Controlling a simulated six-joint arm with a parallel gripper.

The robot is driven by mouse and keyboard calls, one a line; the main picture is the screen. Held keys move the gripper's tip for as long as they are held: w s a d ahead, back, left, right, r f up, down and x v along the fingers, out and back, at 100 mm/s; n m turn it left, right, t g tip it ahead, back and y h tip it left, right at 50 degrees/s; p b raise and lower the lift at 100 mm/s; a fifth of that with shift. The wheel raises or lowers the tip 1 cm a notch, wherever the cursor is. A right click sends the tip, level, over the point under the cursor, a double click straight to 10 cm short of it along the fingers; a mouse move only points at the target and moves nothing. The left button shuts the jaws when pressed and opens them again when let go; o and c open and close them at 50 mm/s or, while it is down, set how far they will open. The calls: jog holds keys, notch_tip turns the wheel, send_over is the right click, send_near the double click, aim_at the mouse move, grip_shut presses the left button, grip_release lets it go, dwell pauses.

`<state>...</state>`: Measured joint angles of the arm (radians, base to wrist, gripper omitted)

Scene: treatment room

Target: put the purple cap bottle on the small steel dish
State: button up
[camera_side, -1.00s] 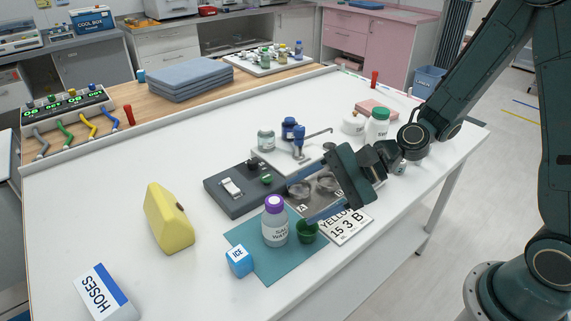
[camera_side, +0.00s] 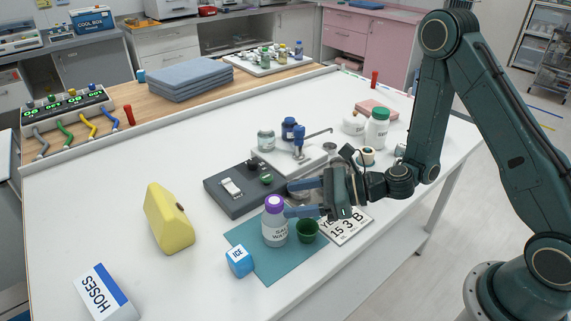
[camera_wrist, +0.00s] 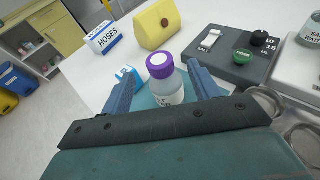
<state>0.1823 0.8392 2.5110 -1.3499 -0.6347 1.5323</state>
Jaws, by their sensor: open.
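The purple cap bottle (camera_side: 275,224) stands upright on the teal mat; its white label shows in the side view. In the wrist view the bottle (camera_wrist: 164,82) stands between the two blue fingers. My gripper (camera_side: 288,199) is open, level with the upper part of the bottle, with its fingers reaching toward it from the right. It also shows wide open in the wrist view (camera_wrist: 161,75). Round steel dishes (camera_wrist: 265,101) show at the right of the wrist view; my gripper mostly hides them in the side view. A small round grey metal piece (camera_side: 330,148) stands farther back; I cannot tell what it is.
A green cup (camera_side: 307,231) stands just right of the bottle, and a blue ICE block (camera_side: 239,260) in front. A dark grey control box (camera_side: 232,190) lies behind. A yellow wedge (camera_side: 169,219) and the HOSES box (camera_side: 105,295) stand left, with free table around them.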

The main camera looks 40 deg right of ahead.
aim_at(277, 201)
jog(key=shift+w+a+f, duration=0.25)
jog(key=shift+w+a, duration=0.2)
jog(key=shift+a, duration=0.1)
jog(key=shift+w, duration=0.1)
jog(key=shift+x, duration=2.85)
grip_shut()
